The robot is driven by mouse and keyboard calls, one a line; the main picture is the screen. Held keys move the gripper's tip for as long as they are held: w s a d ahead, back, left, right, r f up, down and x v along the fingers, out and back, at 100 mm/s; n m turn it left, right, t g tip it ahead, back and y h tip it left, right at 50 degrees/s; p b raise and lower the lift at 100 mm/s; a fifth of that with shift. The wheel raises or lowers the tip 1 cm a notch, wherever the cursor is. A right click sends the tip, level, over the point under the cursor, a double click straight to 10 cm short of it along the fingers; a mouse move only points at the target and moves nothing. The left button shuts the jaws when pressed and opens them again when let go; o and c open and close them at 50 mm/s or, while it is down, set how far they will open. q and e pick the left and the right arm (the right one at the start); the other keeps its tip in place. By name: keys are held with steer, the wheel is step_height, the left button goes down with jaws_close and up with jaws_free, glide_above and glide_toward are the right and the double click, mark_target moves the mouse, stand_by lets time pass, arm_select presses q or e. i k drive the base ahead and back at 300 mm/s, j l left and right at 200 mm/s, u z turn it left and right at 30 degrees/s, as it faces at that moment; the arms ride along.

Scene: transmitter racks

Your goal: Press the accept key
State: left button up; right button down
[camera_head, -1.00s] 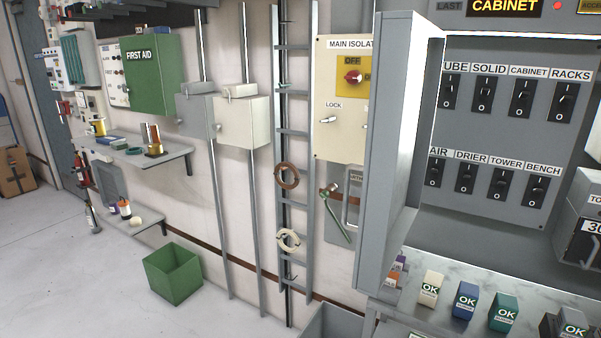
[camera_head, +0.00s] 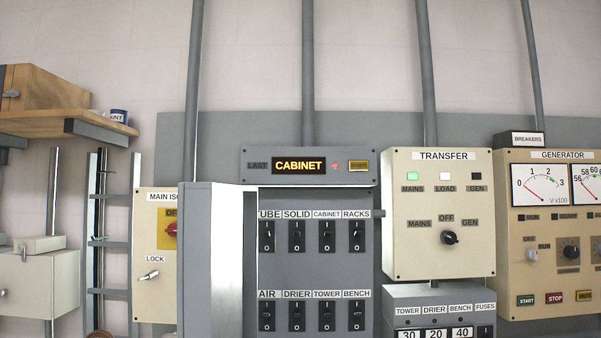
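The accept key (camera_head: 359,166) looks like the small yellow-framed button at the right end of the grey alarm panel (camera_head: 309,180); its lettering is too small to read surely. The panel's display (camera_head: 299,166) reads CABINET in yellow, with LAST to its left and a lit red lamp (camera_head: 335,166) beside it. The panel is mounted on the wall above the open breaker cabinet (camera_head: 313,272). Neither of my grippers shows in the view.
The cabinet's door (camera_head: 213,262) stands open on the left, projecting toward me. The TRANSFER box (camera_head: 437,270) and GENERATOR panel (camera_head: 524,225) are to the right. A wooden shelf (camera_head: 45,122) juts out at upper left.

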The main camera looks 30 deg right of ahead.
mark_target(354, 165)
steer(key=z, duration=1.35)
